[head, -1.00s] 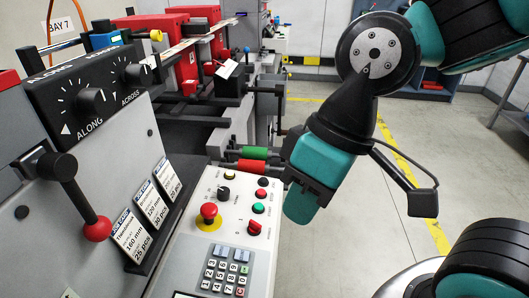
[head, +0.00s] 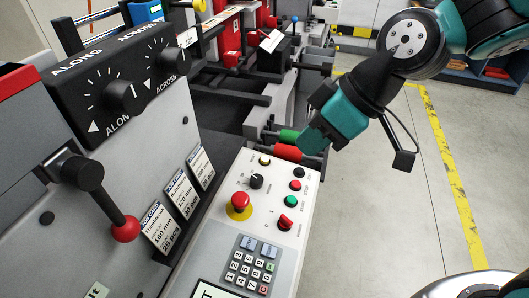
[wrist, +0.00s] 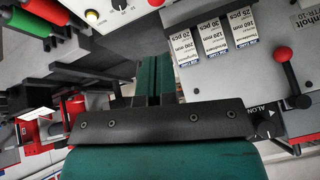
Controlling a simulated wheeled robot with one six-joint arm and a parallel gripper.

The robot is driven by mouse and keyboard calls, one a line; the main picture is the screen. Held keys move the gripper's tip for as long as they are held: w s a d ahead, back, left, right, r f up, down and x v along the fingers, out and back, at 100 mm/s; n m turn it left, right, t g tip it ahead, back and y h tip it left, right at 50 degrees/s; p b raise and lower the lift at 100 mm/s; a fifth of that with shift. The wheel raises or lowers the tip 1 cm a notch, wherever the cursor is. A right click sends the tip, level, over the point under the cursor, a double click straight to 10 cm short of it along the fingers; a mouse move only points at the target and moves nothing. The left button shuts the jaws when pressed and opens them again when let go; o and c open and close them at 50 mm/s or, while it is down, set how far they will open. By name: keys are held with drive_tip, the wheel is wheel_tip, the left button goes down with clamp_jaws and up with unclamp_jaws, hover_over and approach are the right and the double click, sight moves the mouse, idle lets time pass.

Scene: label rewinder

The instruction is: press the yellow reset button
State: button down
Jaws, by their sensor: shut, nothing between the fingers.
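The yellow button (head: 264,160) is a small round cap near the far end of the light control panel (head: 222,222). It also shows at the top left of the wrist view (wrist: 91,16). My gripper (head: 312,140) is shut and empty, with teal fingers. In the head view it appears right of and slightly above the yellow button, by the panel's far right corner and overlapping the rollers. It looks apart from the button; its height above the panel is hard to tell. In the wrist view the fingers (wrist: 154,68) lie side by side.
The panel also carries a red mushroom button (head: 240,201) on a yellow base, a black selector knob (head: 256,181), a green button (head: 291,201) and a keypad (head: 250,265). A red-knobbed lever (head: 124,228) and cards stand left. Open floor lies right.

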drive_tip(key=w+a+f+n+t+y+p, duration=0.1)
drive_tip(key=w+a+f+n+t+p, duration=0.1)
drive_tip(key=w, duration=0.6)
drive_tip(key=w+a+f+n+t+y+p, duration=0.1)
drive_tip(key=w+f+n+t+p, duration=0.1)
drive_tip(key=w+f+n, duration=0.3)
drive_tip(key=w+f+t, duration=0.1)
drive_tip(key=w+f, duration=0.1)
drive_tip(key=w, duration=0.2)
drive_tip(key=shift+w+a+f, duration=0.15)
drive_tip(key=shift+a, duration=0.2)
drive_tip(key=b, duration=0.4)
hover_over(267, 161)
wheel_tip(267, 161, down, 8)
drive_tip(key=shift+d+r, duration=0.1)
drive_tip(key=shift+w+f+b, duration=0.1)
drive_tip(key=shift+f+b, duration=0.3)
drive_tip(key=shift+f, duration=0.1)
idle(0.4)
drive_tip(key=shift+f+b, duration=0.4)
drive_tip(key=shift+b, duration=0.3)
